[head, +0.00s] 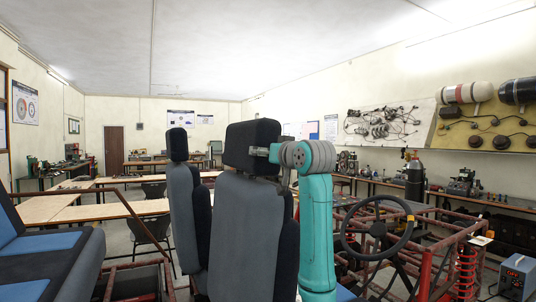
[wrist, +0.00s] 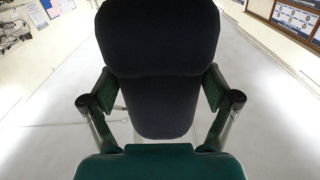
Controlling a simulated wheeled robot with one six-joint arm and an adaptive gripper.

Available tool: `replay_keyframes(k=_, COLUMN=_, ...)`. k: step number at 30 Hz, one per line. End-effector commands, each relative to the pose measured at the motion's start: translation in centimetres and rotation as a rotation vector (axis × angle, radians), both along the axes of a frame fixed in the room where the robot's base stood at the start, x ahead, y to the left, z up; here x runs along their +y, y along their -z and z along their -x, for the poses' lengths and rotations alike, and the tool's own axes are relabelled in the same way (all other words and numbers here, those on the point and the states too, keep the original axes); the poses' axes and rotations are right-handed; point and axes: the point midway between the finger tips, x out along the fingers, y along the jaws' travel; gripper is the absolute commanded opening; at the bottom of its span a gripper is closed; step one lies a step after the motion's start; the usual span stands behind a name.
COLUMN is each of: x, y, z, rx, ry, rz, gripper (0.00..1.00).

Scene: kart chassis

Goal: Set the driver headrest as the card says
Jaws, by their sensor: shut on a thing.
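The black headrest (head: 251,142) tops the nearer grey seat (head: 249,235), the one beside the steering wheel (head: 377,231). It sits just above the backrest; its posts are mostly hidden. My gripper (head: 262,153) is at the headrest's right side, at the end of my teal arm.
A second seat with its own black headrest (head: 178,144) stands just left. A blue and black seat (head: 45,250) is at the far left. The red tube chassis (head: 440,262) spreads to the right. A blue box (head: 518,277) stands at the lower right.

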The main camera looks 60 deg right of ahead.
Motion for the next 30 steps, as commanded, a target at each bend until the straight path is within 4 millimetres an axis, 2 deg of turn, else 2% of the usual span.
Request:
replay_keyframes(k=9, x=-0.4, y=-5.1, z=0.3, rx=-0.002, ry=0.000, rz=0.002, gripper=0.25)
replay_keyframes(k=13, x=-0.6, y=-6.7, z=0.4, rx=-0.002, ry=-0.001, rz=0.002, gripper=0.25)
replay_keyframes(k=17, x=-0.6, y=-7.4, z=0.4, rx=-0.001, ry=-0.001, rz=0.002, gripper=0.25)
replay_keyframes(k=26, x=-0.6, y=-7.4, z=0.4, rx=-0.001, ry=0.000, rz=0.001, gripper=0.25)
replay_keyframes(k=27, x=-0.6, y=-7.4, z=0.4, rx=-0.001, ry=0.000, rz=0.001, gripper=0.97)
replay_keyframes(k=30, x=-0.6, y=-7.4, z=0.4, rx=-0.001, ry=0.000, rz=0.001, gripper=1.00)
